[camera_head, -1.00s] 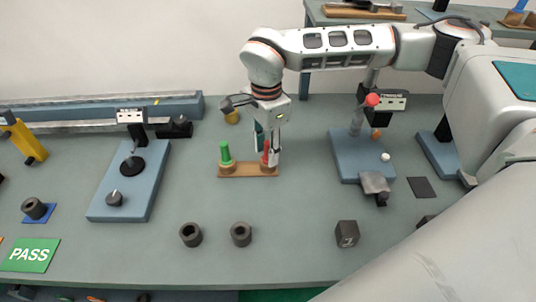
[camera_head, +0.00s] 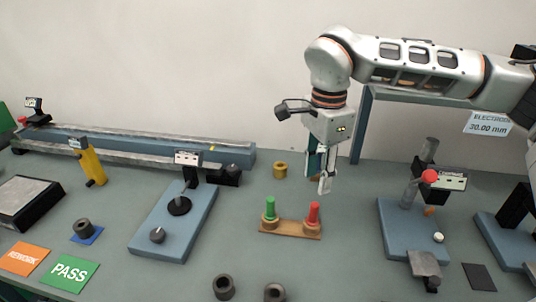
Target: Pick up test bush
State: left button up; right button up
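Two dark ring-shaped bushes stand on the grey bench at the front: the left one (camera_head: 223,287) and the right one (camera_head: 274,292), partly cut by the frame edge. Another dark bush (camera_head: 83,227) sits on a small blue pad (camera_head: 98,238). A yellow bush-like ring (camera_head: 280,170) stands farther back. I cannot tell which is the test bush. My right gripper (camera_head: 320,182) points down above and behind the red-handled plug (camera_head: 313,213), apart from it. Its fingers look spread and empty. My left gripper is out of view.
A wooden stand (camera_head: 290,231) holds the red-handled plug and a green-handled plug (camera_head: 269,209). Blue gauge bases stand left (camera_head: 150,240) and right (camera_head: 398,232). PASS (camera_head: 70,272) and REWORK (camera_head: 24,259) cards lie at the front left. Bench between stand and front bushes is clear.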

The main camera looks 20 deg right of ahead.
aim_at(83, 227)
jog(key=k+j, duration=0.3)
jog(key=k, duration=0.15)
jog(key=k+j, duration=0.35)
jog(key=k, duration=0.1)
